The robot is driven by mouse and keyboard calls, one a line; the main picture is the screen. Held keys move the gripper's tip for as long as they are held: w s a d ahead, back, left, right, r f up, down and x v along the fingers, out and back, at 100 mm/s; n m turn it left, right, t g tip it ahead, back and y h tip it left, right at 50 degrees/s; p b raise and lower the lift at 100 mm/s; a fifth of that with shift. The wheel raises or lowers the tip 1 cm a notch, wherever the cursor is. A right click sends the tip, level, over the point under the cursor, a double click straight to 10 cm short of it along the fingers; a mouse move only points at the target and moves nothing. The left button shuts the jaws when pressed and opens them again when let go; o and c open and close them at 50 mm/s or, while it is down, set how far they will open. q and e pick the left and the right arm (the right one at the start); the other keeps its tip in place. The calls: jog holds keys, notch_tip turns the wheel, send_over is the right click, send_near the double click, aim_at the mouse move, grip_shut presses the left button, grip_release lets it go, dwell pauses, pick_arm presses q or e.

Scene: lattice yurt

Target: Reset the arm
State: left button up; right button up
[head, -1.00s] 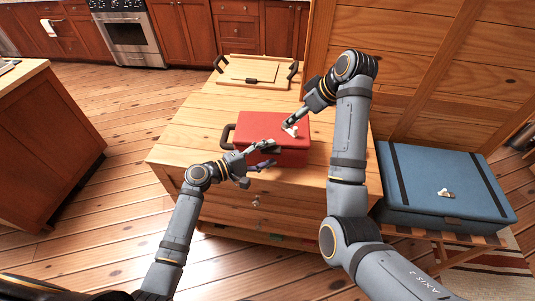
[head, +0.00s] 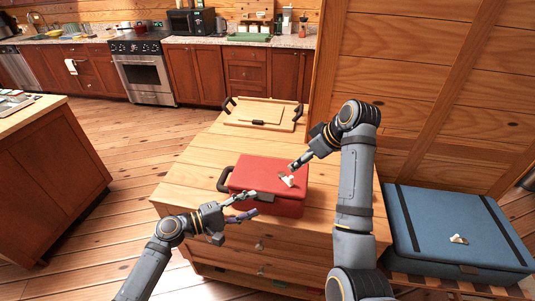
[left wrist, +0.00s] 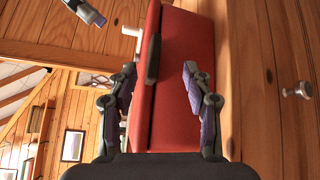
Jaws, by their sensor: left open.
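My left gripper (head: 256,203) is open and empty at the front left of a red case (head: 262,174), which lies closed on the wooden cabinet. In the left wrist view the fingers (left wrist: 159,72) are spread in front of the red case (left wrist: 186,35), with its dark latch between them in the picture. My right gripper (head: 296,165) hangs over the case top, close to a small white item (head: 287,180). Whether it touches that item is unclear. Part of the right gripper shows at the top left of the left wrist view, but its opening is not clear.
The wooden cabinet (head: 190,180) bears a wooden tray (head: 262,112) with dark handles behind the case. A blue case (head: 450,220) with another small white item lies at the right. A wooden panel wall stands close behind my right arm.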

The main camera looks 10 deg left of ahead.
aim_at(261, 200)
pick_arm(q)
jog(key=shift+w+d, duration=0.1)
jog(key=shift+x, duration=2.85)
